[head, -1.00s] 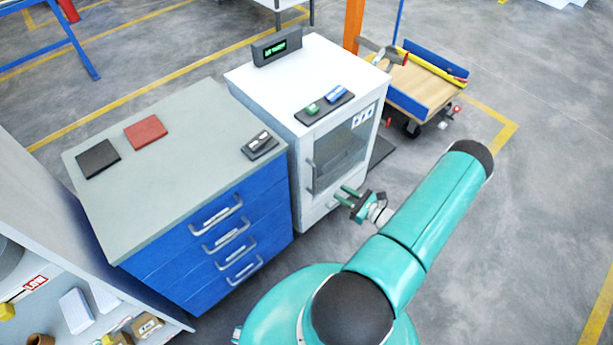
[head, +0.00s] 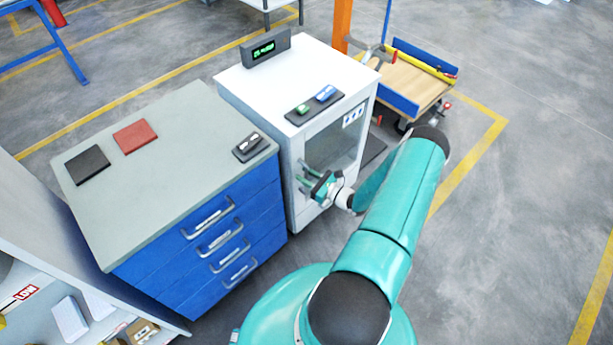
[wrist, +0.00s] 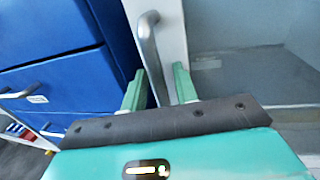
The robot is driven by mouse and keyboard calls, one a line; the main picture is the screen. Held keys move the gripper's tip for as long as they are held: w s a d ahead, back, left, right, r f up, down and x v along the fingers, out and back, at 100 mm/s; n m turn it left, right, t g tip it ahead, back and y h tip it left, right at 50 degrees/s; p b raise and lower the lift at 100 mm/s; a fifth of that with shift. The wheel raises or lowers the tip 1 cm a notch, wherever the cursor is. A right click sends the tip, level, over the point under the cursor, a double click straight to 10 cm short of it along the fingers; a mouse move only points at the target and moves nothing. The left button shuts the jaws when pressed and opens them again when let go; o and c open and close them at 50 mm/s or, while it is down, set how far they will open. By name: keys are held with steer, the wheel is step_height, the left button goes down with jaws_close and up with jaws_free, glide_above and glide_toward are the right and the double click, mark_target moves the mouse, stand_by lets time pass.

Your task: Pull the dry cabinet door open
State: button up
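The dry cabinet (head: 298,75) is white, with a glass door (head: 335,140) on its front that looks closed. Its grey vertical bar handle (wrist: 148,45) is at the door's left edge in the wrist view. My gripper (head: 303,172) is at the door's left side in the head view and hides much of the handle there. In the wrist view its two green fingers (wrist: 158,82) are apart, with the lower part of the handle between them. Gaps show on both sides of the bar, so the fingers are not closed on it.
A blue drawer unit (head: 205,235) with grey handles stands directly left of the cabinet. A tray (head: 314,106) with small items and a display box (head: 265,48) sit on the cabinet. A wooden cart (head: 410,85) is behind right. Floor (head: 510,230) at right is clear.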

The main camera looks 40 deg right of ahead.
jaws_close()
